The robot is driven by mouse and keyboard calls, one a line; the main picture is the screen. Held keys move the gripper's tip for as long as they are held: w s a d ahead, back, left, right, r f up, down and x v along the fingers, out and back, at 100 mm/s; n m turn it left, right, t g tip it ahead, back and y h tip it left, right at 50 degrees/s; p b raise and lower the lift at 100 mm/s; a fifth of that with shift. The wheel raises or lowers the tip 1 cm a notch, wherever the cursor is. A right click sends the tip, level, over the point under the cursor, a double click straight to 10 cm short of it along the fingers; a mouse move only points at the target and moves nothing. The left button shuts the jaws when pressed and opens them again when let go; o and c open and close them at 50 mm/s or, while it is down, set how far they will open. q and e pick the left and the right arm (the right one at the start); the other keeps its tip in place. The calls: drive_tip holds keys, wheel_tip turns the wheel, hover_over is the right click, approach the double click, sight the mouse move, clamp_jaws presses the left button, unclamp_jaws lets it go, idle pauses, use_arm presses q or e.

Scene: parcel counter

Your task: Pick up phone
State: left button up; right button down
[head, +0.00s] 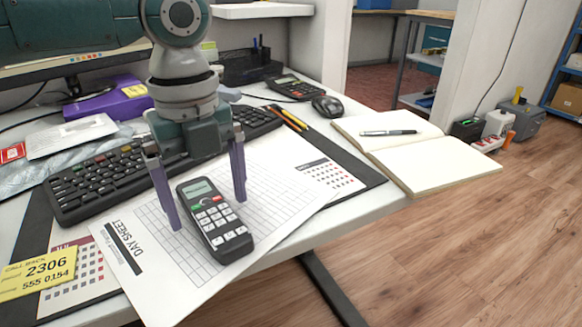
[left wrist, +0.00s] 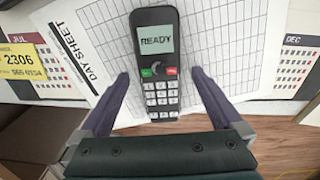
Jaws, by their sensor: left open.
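A black phone (head: 214,219) with a small lit screen and pale keys lies face up on the white day sheet (head: 276,191) near the desk's front edge. In the left wrist view the phone (left wrist: 156,62) shows "READY" on its screen and lies between and ahead of the two fingers. My left gripper (head: 208,213) is open, with its purple fingers pointing down on either side of the phone. In the left wrist view the fingers of the left gripper (left wrist: 160,80) are apart from the phone, with a gap on each side. My right gripper is not in view.
A black keyboard (head: 95,183) lies behind the sheet. A yellow note (head: 38,273) is at the front left. A mouse (head: 327,106), a calculator (head: 296,88) and an open notebook (head: 437,160) with a pen lie toward the right. The desk edge is close in front of the phone.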

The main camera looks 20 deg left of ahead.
use_arm(q)
drive_tip(key=shift+f, duration=0.45)
drive_tip(key=shift+c, duration=0.2)
clamp_jaws()
drive_tip(key=shift+r, duration=0.1)
